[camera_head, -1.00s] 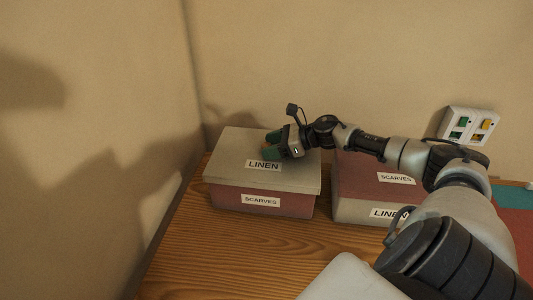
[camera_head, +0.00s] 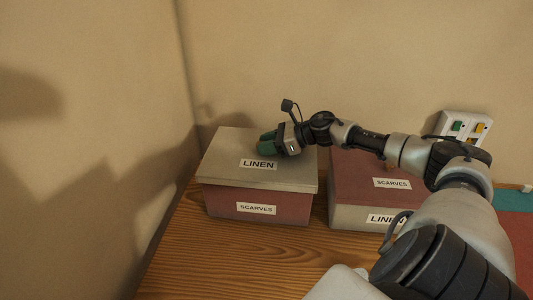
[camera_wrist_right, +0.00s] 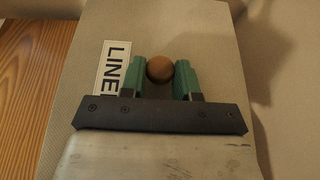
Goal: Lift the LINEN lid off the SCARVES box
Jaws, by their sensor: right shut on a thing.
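The beige LINEN lid (camera_head: 225,165) sits on the red SCARVES box (camera_head: 287,206) at the left of the wooden surface. In the right wrist view the lid (camera_wrist_right: 190,30) carries a round brown knob (camera_wrist_right: 160,69). My right gripper (camera_head: 268,145) is over the lid's middle. In the right wrist view its green fingers (camera_wrist_right: 160,76) stand on either side of the knob and are shut on it. In the head view the knob is hidden by the fingers. My left gripper is not in view.
To the right stands a beige LINEN box (camera_head: 350,216) with a red SCARVES lid (camera_head: 355,180). A wall panel (camera_head: 464,127) with green and yellow parts is at the back right. The wooden surface (camera_head: 225,255) is clear in front of the SCARVES box.

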